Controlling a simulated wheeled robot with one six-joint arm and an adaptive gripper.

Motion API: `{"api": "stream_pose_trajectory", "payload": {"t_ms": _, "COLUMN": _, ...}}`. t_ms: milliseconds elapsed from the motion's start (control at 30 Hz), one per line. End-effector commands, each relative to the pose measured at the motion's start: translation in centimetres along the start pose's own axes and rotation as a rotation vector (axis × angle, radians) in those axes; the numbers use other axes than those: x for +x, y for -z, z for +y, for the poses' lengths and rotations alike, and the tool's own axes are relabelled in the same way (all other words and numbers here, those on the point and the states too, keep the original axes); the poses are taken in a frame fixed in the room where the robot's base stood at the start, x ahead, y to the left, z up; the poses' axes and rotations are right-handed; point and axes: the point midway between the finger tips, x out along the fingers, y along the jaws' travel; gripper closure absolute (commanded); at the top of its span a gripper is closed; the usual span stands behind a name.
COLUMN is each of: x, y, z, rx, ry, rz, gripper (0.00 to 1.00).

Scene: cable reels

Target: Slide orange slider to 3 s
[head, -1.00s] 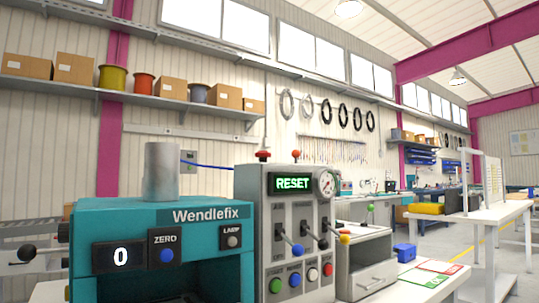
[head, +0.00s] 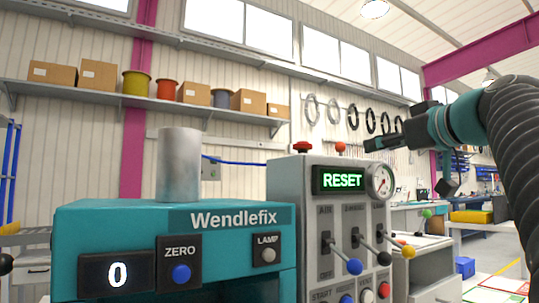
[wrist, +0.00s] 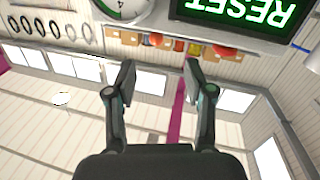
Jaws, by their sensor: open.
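No slider marked in seconds can be made out. The grey control panel (head: 290,215) has upright slots with levers ending in a blue knob (head: 354,267), a black knob (head: 383,257) and a yellow-orange knob (head: 408,252). The panel's green RESET display (wrist: 236,12) shows upside down there.
The teal Wendlefix machine (head: 120,222) with a grey cylinder (head: 179,165) on top stands left of the panel. A red mushroom button (head: 303,147), an orange-red ball (head: 341,147) and a gauge (head: 380,181) sit on or above the panel.

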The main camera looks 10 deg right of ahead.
Motion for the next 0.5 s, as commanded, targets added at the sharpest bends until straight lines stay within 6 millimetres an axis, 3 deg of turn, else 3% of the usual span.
{"api": "stream_pose_trajectory", "payload": {"t_ms": 233, "x": 0.3, "y": 1.5, "z": 0.7, "rx": -0.037, "ry": -0.003, "rz": 0.038, "gripper": 0.47}}
{"api": "stream_pose_trajectory", "payload": {"t_ms": 500, "x": 4.2, "y": 1.7, "z": 0.6, "rx": -0.036, "ry": 0.001, "rz": 0.036, "gripper": 0.47}}
